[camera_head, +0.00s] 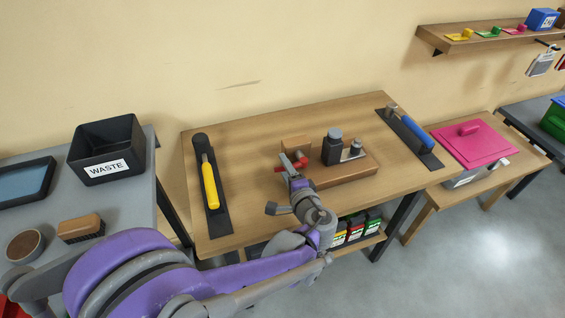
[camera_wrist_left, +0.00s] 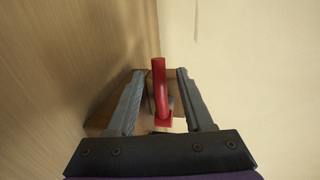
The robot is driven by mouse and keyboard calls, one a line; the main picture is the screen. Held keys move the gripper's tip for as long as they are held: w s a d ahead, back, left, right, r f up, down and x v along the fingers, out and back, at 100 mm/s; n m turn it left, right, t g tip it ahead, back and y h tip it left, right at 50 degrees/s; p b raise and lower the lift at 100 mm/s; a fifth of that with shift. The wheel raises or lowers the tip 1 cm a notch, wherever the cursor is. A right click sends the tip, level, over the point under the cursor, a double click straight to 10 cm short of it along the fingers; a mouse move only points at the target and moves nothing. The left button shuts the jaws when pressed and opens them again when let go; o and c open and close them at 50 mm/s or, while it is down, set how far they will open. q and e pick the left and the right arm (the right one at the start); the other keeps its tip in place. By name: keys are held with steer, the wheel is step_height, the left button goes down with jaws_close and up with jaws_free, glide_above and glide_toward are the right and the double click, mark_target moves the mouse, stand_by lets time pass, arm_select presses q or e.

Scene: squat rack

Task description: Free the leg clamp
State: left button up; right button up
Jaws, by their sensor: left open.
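The clamp's red handle (camera_wrist_left: 159,88) stands between the two fingers of my left gripper (camera_wrist_left: 160,82) in the left wrist view, with a gap on each side. A wooden block (camera_wrist_left: 105,118) lies behind it. In the head view, red clamp parts (camera_head: 300,156) show at the left end of the wooden fixture (camera_head: 352,170) on the table. My left gripper (camera_head: 288,173) is open just in front of them and partly hides them. My right gripper is not in view.
A yellow-handled tool (camera_head: 210,186) lies on a dark mat at the table's left, a blue-handled tool (camera_head: 418,134) at its right. A dark cylinder (camera_head: 333,147) stands on the fixture. A waste bin (camera_head: 107,150) and brush (camera_head: 81,229) stand on the left table.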

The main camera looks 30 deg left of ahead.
arm_select(q)
steer(key=shift+x, duration=1.6)
jaws_close()
